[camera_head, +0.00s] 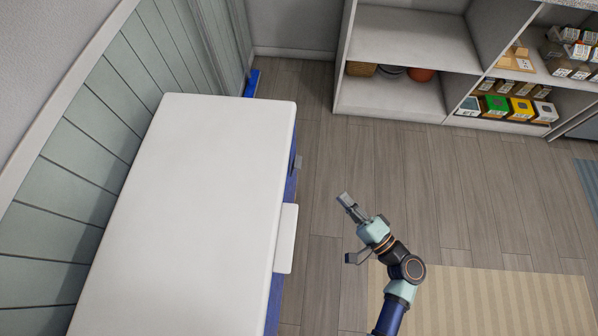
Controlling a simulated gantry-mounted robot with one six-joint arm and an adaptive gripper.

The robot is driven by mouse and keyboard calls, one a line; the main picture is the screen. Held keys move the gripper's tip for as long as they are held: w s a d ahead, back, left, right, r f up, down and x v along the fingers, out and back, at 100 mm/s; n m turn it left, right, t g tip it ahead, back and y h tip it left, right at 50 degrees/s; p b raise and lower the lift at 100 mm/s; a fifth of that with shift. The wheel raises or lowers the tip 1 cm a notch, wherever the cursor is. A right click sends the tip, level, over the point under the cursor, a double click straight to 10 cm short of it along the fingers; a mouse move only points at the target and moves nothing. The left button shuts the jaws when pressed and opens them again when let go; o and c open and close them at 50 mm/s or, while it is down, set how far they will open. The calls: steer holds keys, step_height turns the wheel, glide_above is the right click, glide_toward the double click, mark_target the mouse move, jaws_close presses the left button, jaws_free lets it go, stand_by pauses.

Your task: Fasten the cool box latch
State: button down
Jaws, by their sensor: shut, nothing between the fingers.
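The cool box has a large white lid (200,190) and a blue body (272,305) showing below the lid's right edge. The lid lies flat on the body. A white flap-like latch (286,239) sticks out from the lid's right side; I cannot tell whether it is fastened. A small grey fitting (298,162) sits on the blue side farther back. My gripper (345,200) is shut and empty, to the right of the box, apart from it and from the latch.
A light panelled wall (85,160) runs along the box's left side. White shelves (400,95) with boxes and bowls stand at the back right. A striped beige mat (500,300) lies at front right. The wooden floor (480,190) between is clear.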

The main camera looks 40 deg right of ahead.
steer(key=b, duration=0.2)
glide_toward(296, 166)
steer(key=w+d+f, duration=0.1)
steer(key=w+d, duration=0.3)
steer(key=d, duration=0.2)
steer(key=shift+m+h, duration=0.3)
steer(key=shift+h, duration=0.1)
steer(key=w+a, duration=0.1)
steer(key=w+a+r, duration=0.1)
steer(key=a, duration=0.1)
steer(key=shift+w+b, duration=0.3)
steer(key=shift+w, duration=0.05)
